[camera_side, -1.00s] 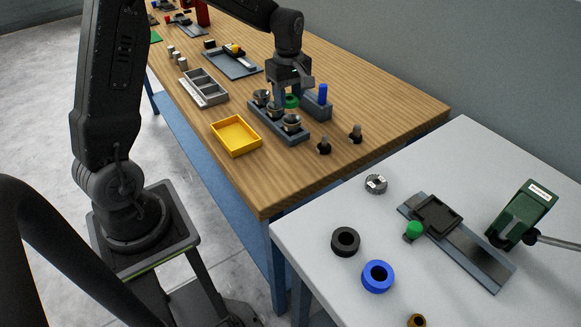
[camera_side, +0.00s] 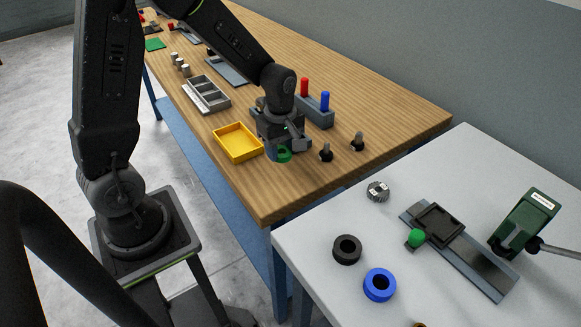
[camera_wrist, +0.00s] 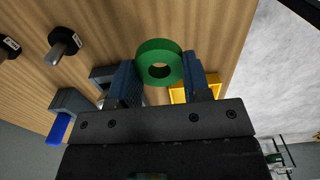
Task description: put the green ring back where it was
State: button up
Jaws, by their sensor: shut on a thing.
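My gripper (camera_side: 284,149) is shut on the green ring (camera_side: 284,156), near the front of the wooden table, right of the yellow tray. In the wrist view the ring (camera_wrist: 160,62) sits flat between the two blue-grey fingers of my gripper (camera_wrist: 160,72), its hole clear. The side view does not show clearly how high the ring is over the table. The grey holder with silver cups is mostly hidden behind my gripper.
The yellow tray (camera_side: 257,154) is close on the left. A grey block (camera_side: 318,118) with a red and a blue cylinder stands behind. A grey compartment tray (camera_side: 206,103) is farther left. A black ring (camera_side: 347,249) and blue ring (camera_side: 380,285) lie on the white table.

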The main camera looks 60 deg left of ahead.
aim_at(290, 176)
jog(key=shift+w+d+f, duration=0.3)
jog(key=shift+d+f, duration=0.15)
jog(key=shift+d, duration=0.1)
jog(key=shift+w+d+f, duration=0.3)
jog(key=shift+d+f, duration=0.1)
jog(key=shift+d, duration=0.1)
jog(key=shift+f, duration=1.85)
jog(key=shift+f, duration=0.1)
jog(key=o, duration=1)
jog(key=shift+f, duration=0.1)
